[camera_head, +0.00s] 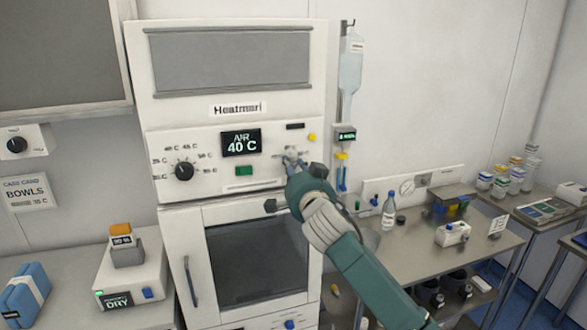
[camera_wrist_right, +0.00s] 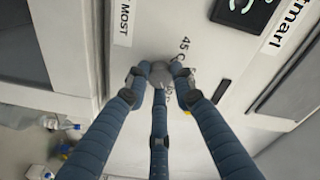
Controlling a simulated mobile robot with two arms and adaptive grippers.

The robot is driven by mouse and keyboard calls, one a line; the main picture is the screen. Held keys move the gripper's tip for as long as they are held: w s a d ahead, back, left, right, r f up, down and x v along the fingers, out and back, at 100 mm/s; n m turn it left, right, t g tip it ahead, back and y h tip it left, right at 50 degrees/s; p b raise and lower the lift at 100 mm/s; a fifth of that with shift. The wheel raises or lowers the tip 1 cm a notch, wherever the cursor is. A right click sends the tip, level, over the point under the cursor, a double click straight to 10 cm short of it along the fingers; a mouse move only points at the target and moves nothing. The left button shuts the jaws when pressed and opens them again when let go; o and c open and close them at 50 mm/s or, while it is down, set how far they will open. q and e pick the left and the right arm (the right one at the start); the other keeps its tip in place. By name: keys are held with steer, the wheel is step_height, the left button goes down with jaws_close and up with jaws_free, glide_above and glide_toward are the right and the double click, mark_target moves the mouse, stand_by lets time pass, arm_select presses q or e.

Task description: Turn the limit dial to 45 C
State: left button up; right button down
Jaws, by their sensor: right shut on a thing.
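The warming cabinet (camera_head: 260,130) has a control panel with a display (camera_head: 241,142) reading AIR 40 C. My right gripper (camera_head: 291,160) is at the right part of this panel and covers most of what is there. In the right wrist view, its fingers (camera_wrist_right: 160,78) are closed around a small grey round dial (camera_wrist_right: 160,70). A printed mark "45 C" (camera_wrist_right: 184,46) lies just beyond the dial. The dial's pointer cannot be made out. A black dial (camera_head: 184,171) with several temperature marks sits at the left of the panel, untouched. My left gripper is not in view.
A green button (camera_head: 244,171) and a yellow one (camera_head: 311,137) are near my right gripper. A fluid bag (camera_head: 350,65) hangs beside the cabinet. A metal table (camera_head: 400,243) with a bottle (camera_head: 389,210) stands to the right, partly behind my right arm.

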steer(key=shift+f+n, duration=0.1)
steer(key=shift+n, duration=0.2)
steer(key=shift+d+f+n+y+p, duration=0.1)
steer(key=shift+n+y+p, duration=0.45)
steer(key=shift+n, duration=5.55)
steer(key=shift+d+n+y+p, duration=0.1)
steer(key=shift+n+y+p, duration=0.45)
steer(key=shift+n, duration=5.85)
steer(key=c, duration=1.5)
jaws_free()
steer(key=shift+w, duration=0.1)
